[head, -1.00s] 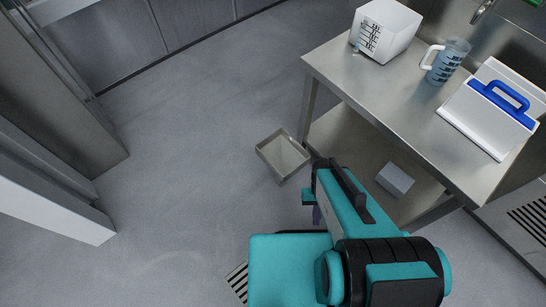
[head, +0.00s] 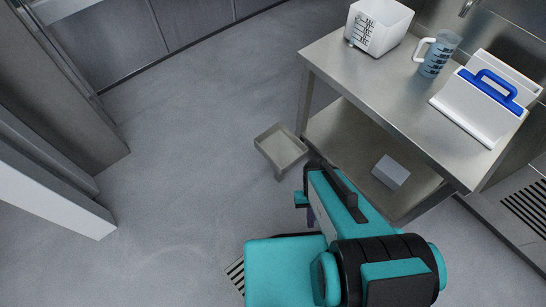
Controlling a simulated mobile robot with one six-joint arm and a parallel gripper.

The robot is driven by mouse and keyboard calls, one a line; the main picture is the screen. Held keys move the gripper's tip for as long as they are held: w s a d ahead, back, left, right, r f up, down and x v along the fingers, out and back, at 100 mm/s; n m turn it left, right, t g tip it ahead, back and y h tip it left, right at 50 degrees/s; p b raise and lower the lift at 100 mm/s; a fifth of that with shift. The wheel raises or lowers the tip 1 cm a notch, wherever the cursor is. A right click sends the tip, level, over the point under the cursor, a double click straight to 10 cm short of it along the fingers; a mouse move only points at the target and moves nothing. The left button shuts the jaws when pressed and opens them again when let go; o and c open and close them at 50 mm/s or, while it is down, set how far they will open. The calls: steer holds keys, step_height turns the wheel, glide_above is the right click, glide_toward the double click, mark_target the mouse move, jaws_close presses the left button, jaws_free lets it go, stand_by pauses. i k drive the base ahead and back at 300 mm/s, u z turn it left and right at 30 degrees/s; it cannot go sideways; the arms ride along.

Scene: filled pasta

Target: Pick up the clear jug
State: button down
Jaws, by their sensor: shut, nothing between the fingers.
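The clear jug (head: 437,54) stands upright on the steel table (head: 395,92), at upper right in the head view. It is see-through with a bluish tint, has dark measuring marks, and its pale handle is on the left side. Nothing touches it that I can see. My teal and black arm is at lower centre, well short of the jug and in front of the table. The fingers of my gripper do not show; the arm hides its end.
A white square container (head: 378,27) with marks stands left of the jug. A grey box (head: 390,171) sits on the lower shelf. A small open bin (head: 281,146) stands by the table. Floor at left is clear.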

mark_target(442, 46)
steer(key=k, duration=0.9)
steer(key=i, duration=0.95)
steer(key=z, duration=1.1)
